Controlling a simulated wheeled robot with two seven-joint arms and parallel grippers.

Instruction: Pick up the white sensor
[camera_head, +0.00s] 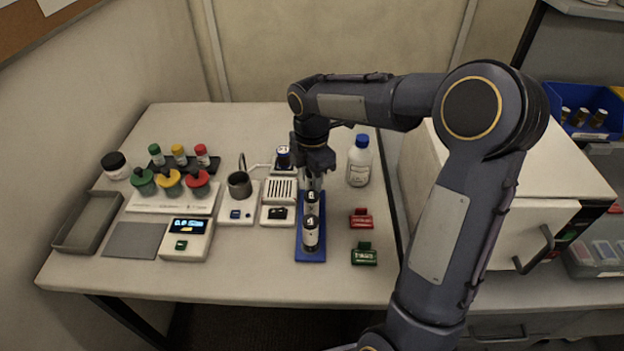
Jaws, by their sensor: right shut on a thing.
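My right gripper (313,182) points down over the far part of the blue rack (312,256). It is shut on a small cylinder with dark and white bands (311,200), which may be the white sensor; the fingers hide its upper part. I cannot tell whether it is clear of the rack. Another black-and-white cylinder (311,237) stands upright in the near part of the rack. My left gripper is not in view.
A white bottle with a blue cap (359,163) stands right of the gripper. Red (361,219) and green (363,254) blocks lie right of the rack. A white slotted box (280,190) and a grey cup (240,185) stand to the left. A white cabinet (506,190) is at the right.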

